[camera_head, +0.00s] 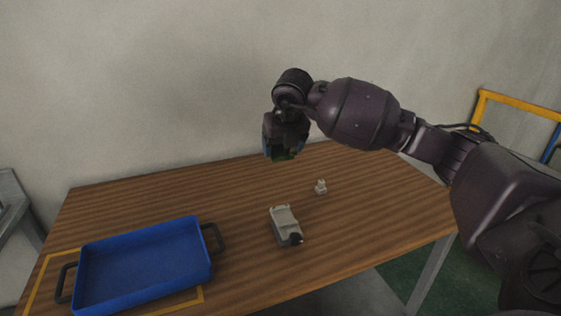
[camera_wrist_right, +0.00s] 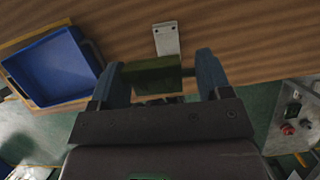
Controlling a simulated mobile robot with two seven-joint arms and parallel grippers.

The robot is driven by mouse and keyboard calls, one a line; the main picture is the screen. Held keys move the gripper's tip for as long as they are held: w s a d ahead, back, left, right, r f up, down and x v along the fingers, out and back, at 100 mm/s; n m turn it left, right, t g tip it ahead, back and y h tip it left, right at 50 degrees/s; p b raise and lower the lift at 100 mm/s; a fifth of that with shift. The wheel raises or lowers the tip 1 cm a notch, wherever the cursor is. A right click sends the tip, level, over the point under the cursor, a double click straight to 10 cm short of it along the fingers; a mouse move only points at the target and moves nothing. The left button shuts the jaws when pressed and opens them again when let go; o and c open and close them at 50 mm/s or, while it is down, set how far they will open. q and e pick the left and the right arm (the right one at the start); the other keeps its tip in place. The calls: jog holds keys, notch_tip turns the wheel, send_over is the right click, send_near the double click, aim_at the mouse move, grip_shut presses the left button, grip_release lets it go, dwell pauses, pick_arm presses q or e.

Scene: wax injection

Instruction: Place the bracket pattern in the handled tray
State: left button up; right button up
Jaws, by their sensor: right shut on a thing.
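The bracket pattern (camera_wrist_right: 152,76) is a dark green block between the two blue-grey fingers of my right gripper (camera_wrist_right: 163,68), which is shut on it. In the head view only a small green part (camera_head: 284,155) shows under the right gripper (camera_head: 281,148), above the back of the table. The pattern's full shape is hidden. The handled tray (camera_head: 145,265) is blue with dark handles at both ends. It sits empty at the table's front left, to the left of and below the gripper in the picture; it also shows in the wrist view (camera_wrist_right: 52,68). My left gripper is not in view.
A grey device (camera_head: 285,224) with a dark end lies right of the tray on the wooden table (camera_head: 370,205). A small whitish piece (camera_head: 320,187) stands behind it. A yellow outline (camera_head: 36,285) marks the table around the tray. A wall stands behind the table.

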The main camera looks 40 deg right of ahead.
jog(key=shift+r, duration=0.5)
